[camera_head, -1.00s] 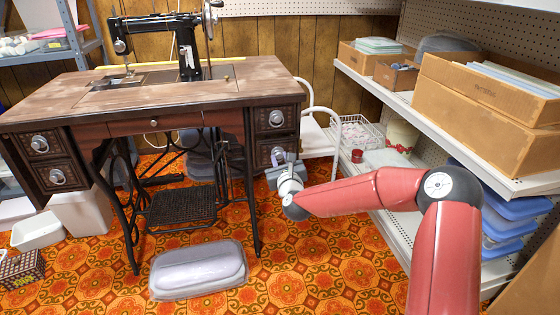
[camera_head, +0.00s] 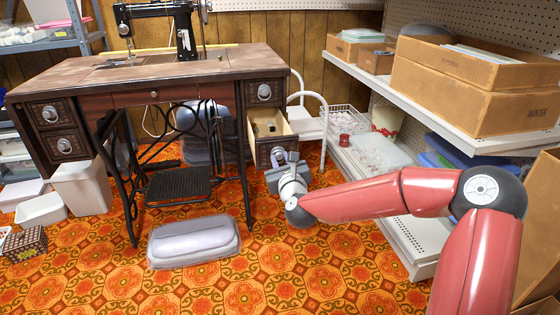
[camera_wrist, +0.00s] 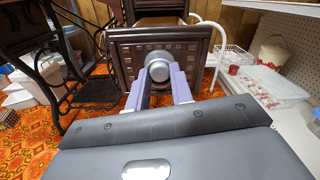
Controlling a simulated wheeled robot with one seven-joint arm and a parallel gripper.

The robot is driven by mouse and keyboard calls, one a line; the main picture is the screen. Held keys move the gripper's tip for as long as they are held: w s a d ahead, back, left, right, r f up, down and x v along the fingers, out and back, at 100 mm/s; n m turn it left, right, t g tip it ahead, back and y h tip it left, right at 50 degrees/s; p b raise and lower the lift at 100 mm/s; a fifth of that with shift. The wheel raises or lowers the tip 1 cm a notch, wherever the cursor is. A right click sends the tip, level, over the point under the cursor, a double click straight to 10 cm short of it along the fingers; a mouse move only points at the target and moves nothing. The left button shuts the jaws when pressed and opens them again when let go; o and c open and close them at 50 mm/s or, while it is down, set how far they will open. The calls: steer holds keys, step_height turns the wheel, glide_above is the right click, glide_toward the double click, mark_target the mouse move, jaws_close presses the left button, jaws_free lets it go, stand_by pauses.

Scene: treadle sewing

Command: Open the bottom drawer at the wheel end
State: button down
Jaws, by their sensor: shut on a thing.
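The sewing table (camera_head: 215,72) has drawers at both ends. Its handwheel (camera_head: 204,8) is at the right. The bottom drawer at that end (camera_head: 284,116) stands pulled out well from the cabinet, with its pale inside and some small dark items showing. Its carved dark front (camera_wrist: 126,58) fills the upper middle of the wrist view, with a round metal knob (camera_wrist: 160,70). My gripper (camera_head: 279,160) is shut on this knob, one finger on each side. In the head view the gripper partly hides the drawer front. The upper drawer (camera_head: 265,92) above it is closed.
A white metal frame stool (camera_head: 310,118) stands just right of the drawer. A shelf unit with boxes (camera_head: 440,95) lines the right side. A grey lidded case (camera_head: 194,242) lies on the floor before the treadle (camera_head: 178,186). The patterned floor ahead is mostly clear.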

steer(key=shift+s, duration=0.25)
steer(key=c, duration=1.2)
jaws_free()
steer(key=shift+c, duration=0.2)
steer(key=shift+d, duration=0.1)
steer(key=v, duration=0.7)
steer(key=shift+s+p, duration=0.3)
steer(key=shift+s, duration=0.1)
steer(key=shift+d, duration=0.1)
